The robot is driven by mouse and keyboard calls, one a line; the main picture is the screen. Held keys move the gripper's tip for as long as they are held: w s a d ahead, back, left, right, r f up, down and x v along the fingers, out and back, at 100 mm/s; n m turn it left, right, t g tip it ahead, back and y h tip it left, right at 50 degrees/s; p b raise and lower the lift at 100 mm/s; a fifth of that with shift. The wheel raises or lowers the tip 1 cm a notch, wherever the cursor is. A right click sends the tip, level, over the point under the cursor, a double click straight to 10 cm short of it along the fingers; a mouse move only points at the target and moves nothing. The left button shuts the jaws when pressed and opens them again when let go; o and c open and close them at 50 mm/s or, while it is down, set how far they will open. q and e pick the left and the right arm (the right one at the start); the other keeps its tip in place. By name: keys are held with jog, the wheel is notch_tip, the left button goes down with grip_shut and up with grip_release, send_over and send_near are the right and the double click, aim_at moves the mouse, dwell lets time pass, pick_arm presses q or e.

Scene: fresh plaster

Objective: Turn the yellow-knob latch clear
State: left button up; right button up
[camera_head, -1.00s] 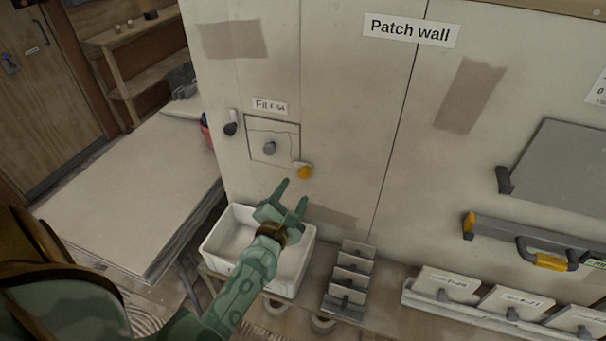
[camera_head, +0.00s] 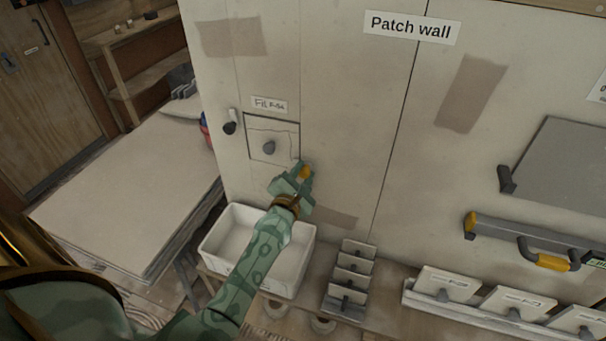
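Whether the fingers touch or grip the knob cannot be made out. The latch's base is mostly hidden by the fingers. A dark-knobbed latch (camera_head: 230,127) is at the panel's left side. My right gripper is not in view.
A white bin (camera_head: 212,246) stands below the panel, under my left arm. A rack of plates (camera_head: 350,278) and a tray of grey-knobbed tiles (camera_head: 450,283) are to the right. A long grey tool (camera_head: 520,236) hangs on the wall.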

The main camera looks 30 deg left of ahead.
pick_arm(q)
jog(key=shift+m, duration=0.4)
jog(key=m+p, duration=0.2)
jog(key=m, duration=0.1)
jog(key=shift+r+m, duration=0.1)
jog(key=shift+m, duration=0.3)
jog(key=m+p, duration=0.2)
jog(key=m, duration=0.2)
jog(key=m+p, duration=0.2)
jog(key=m, duration=0.3)
jog(key=shift+p, duration=0.3)
jog(key=shift+d+f+m+p, duration=0.15)
jog(key=shift+m+p, duration=0.55)
jog(key=shift+m, duration=1.5)
jog(key=shift+f, duration=0.1)
jog(key=o, duration=1)
